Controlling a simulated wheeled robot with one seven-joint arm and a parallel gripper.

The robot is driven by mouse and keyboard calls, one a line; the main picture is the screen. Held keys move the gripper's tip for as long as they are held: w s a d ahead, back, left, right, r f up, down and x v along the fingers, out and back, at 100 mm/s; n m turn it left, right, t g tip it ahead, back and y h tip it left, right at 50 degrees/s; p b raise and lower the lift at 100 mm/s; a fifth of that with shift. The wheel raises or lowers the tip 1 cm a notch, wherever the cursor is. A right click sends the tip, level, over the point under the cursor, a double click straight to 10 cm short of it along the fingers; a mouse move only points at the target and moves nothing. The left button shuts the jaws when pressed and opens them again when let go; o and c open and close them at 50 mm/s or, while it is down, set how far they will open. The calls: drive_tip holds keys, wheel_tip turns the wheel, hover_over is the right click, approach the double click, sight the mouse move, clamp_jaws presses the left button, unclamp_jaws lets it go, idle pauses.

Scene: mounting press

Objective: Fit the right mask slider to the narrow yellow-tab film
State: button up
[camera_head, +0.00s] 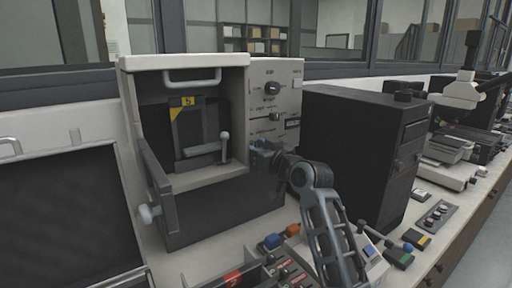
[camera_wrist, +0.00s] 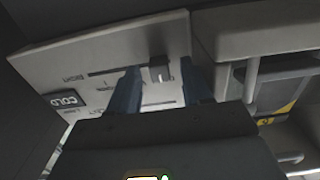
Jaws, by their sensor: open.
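The right slider knob (camera_wrist: 160,71) is a small grey block at one end of a dark slot in the wrist view. The slot is lettered RIGHT, seen upside down. My gripper (camera_wrist: 162,86) is open, with its two blue fingers on either side of the knob; I cannot tell whether either touches it. In the head view my gripper (camera_head: 264,154) is at the lower part of the press's control panel (camera_head: 258,100) and hides part of it. I cannot make out a narrow yellow-tab film for certain; a yellow corner mark (camera_head: 181,107) shows inside the press opening.
The press housing (camera_head: 184,62) has a handle and a dark lower front. A black box (camera_head: 350,150) stands close to the right of my arm. A dark screen (camera_head: 65,215) is at the left. Small coloured items, including a yellow-marked one (camera_head: 421,240), lie on the bench.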

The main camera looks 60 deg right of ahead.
drive_tip(key=shift+c, duration=0.3)
clamp_jaws()
idle(0.3)
